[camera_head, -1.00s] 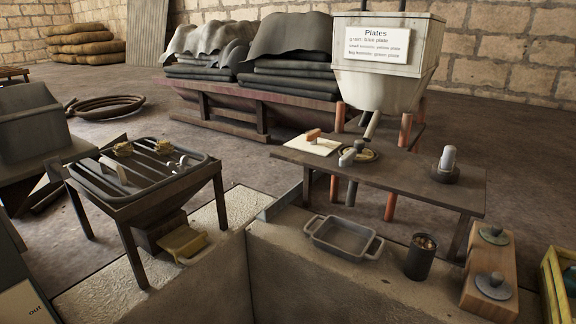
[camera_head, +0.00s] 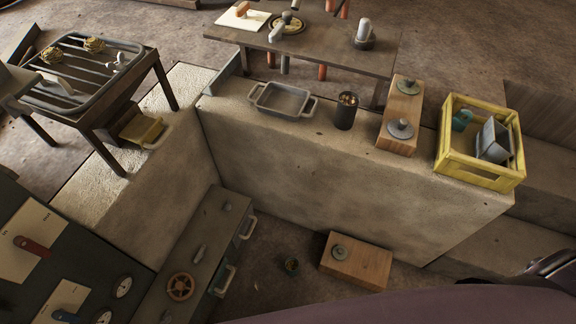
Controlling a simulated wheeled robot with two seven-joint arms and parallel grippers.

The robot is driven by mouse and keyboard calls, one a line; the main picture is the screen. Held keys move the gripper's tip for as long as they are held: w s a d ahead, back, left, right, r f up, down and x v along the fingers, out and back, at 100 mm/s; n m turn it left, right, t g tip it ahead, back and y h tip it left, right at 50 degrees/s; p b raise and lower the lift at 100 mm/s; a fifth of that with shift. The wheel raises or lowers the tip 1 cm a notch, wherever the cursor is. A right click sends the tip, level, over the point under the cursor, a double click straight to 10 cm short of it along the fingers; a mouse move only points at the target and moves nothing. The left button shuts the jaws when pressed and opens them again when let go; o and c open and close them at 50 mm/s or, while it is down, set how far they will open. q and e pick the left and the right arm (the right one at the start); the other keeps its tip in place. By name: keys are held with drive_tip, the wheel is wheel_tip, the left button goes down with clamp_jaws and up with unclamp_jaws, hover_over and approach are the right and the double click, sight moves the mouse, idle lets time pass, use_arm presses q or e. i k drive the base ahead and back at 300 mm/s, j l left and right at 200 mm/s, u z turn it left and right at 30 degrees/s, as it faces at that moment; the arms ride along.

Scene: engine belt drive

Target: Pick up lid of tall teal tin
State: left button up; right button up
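No tall teal tin shows clearly. A small teal object (camera_head: 462,120) is in the yellow crate at the right, partly hidden by the crate wall. A tall dark open tin (camera_head: 347,112) with small pieces inside stands upright on the stone ledge. Two round grey knobbed lids, one far (camera_head: 408,86) and one near (camera_head: 401,129), rest on a wooden block beside it. A third round grey knobbed lid (camera_head: 339,253) sits on a lower wooden block (camera_head: 362,265) on the floor.
A grey two-handled tray (camera_head: 283,100) stands left of the dark tin on the stone ledge. The yellow crate (camera_head: 478,173) stands at its right end. A grill table (camera_head: 82,75) is at the upper left and a panel with dials (camera_head: 25,245) at the lower left.

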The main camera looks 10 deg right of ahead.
sight(340, 253)
drive_tip(key=k+l, duration=0.15)
drive_tip(key=k, duration=0.4)
drive_tip(key=k+l+z, duration=0.1)
drive_tip(key=k, duration=0.5)
